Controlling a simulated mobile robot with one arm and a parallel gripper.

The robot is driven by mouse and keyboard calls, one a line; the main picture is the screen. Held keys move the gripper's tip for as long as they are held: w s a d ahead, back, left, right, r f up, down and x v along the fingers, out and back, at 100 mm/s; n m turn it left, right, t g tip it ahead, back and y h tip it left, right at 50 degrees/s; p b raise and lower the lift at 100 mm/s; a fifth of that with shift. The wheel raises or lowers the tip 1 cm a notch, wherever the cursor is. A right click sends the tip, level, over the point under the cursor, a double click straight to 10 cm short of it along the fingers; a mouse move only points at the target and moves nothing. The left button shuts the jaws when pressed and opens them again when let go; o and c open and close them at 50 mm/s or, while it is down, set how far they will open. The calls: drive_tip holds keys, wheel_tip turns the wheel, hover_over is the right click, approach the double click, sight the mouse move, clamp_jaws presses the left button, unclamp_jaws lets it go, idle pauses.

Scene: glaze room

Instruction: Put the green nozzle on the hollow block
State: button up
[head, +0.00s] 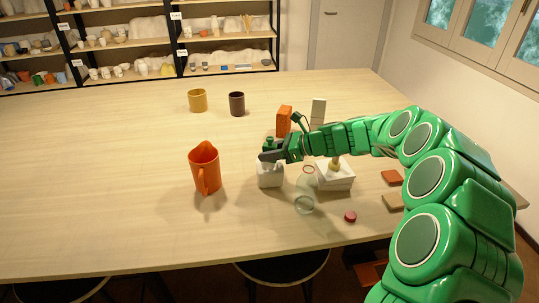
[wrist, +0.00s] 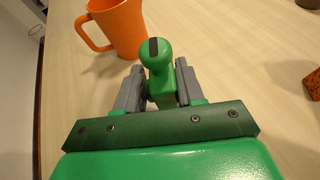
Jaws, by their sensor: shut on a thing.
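The green nozzle (wrist: 154,58) has a rounded head with a dark slot on top. My gripper (wrist: 160,92) is shut on it, with a grey finger on each side. In the head view my gripper (head: 272,156) is over the table, with the green nozzle (head: 269,144) showing at its tip. A white block-like thing (head: 270,178) stands just below the gripper, its top partly hidden; I cannot tell whether they touch. An orange block (head: 284,117) and a grey upright block (head: 318,110) stand behind my arm. I cannot tell which one is the hollow block.
An orange pitcher (head: 205,170) stands left of the gripper. A white box (head: 335,181) with a yellowish piece on top, a clear glass (head: 305,204) and a red lid (head: 350,216) are to the right. Yellow (head: 198,101) and dark (head: 237,104) cups stand behind. The left table is clear.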

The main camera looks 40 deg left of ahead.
drive_tip(key=shift+f, duration=0.5)
drive_tip(key=o, duration=1)
drive_tip(key=shift+f, duration=0.15)
drive_tip(key=shift+o, duration=0.2)
drive_tip(key=v, duration=1.2)
drive_tip(key=shift+r, duration=0.25)
